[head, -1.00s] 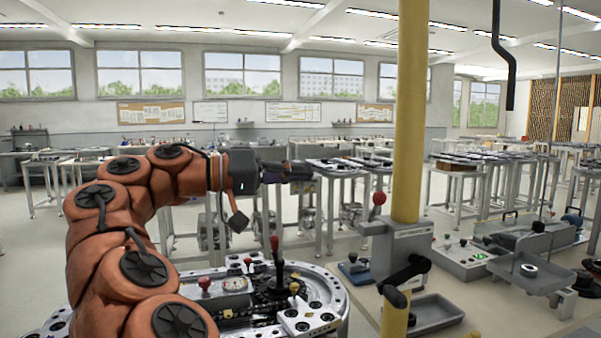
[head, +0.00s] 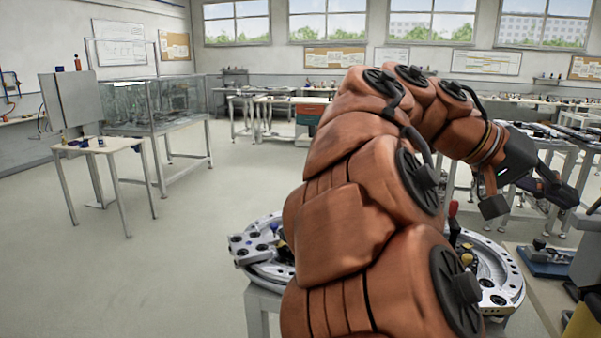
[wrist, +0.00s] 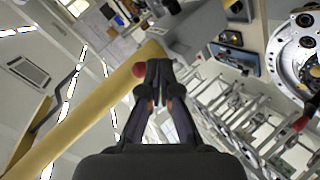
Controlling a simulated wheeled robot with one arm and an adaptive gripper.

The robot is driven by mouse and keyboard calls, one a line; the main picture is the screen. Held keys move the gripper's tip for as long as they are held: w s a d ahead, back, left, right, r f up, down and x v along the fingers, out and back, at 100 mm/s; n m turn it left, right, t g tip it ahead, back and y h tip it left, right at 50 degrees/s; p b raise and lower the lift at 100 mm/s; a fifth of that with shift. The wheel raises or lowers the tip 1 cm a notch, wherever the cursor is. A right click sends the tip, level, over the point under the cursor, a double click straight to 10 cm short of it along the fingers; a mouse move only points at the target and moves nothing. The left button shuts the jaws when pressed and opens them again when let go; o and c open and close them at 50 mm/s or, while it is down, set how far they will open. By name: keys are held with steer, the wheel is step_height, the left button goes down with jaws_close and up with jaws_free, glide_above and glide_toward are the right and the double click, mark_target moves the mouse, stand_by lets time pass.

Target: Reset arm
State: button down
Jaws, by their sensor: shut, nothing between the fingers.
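My gripper (head: 566,192) is at the right side of the head view, at the end of my raised orange arm. The wrist view shows its dark fingers (wrist: 158,72) together, with nothing between them. The ring track (head: 258,262) is a round metal table with fittings, behind and below my arm in the head view. My arm hides its middle. Part of the ring track also shows at the right edge of the wrist view (wrist: 283,45).
A yellow post (wrist: 90,105) crosses the wrist view, and its lower part (head: 585,322) shows at the head view's bottom right corner. A small white table (head: 95,150) and a glass tank (head: 165,105) stand at the left. The floor (head: 150,270) between is clear.

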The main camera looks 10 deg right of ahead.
steer(key=s+a+f+n+t+y+p, duration=0.25)
steer(key=a+f+y, duration=0.2)
steer(key=f, duration=0.45)
steer(key=s+a+f+n+t+y+p, duration=0.1)
steer(key=s+a+f+n+y, duration=0.2)
steer(key=a+f, duration=0.35)
steer(key=s+a+f+n+y+p, duration=0.1)
steer(key=s+a+f+n+y, duration=0.1)
steer(key=a+f, duration=0.4)
steer(key=s+a+f+n+y+p, duration=0.1)
steer(key=s+a+f+n+y, duration=0.1)
steer(key=s+a+f, duration=0.3)
steer(key=a+f+n, duration=0.1)
steer(key=a, duration=0.1)
steer(key=shift+s+a+f, duration=0.15)
steer(key=shift+s+a, duration=0.1)
steer(key=shift+a, duration=0.1)
steer(key=shift+d, duration=0.15)
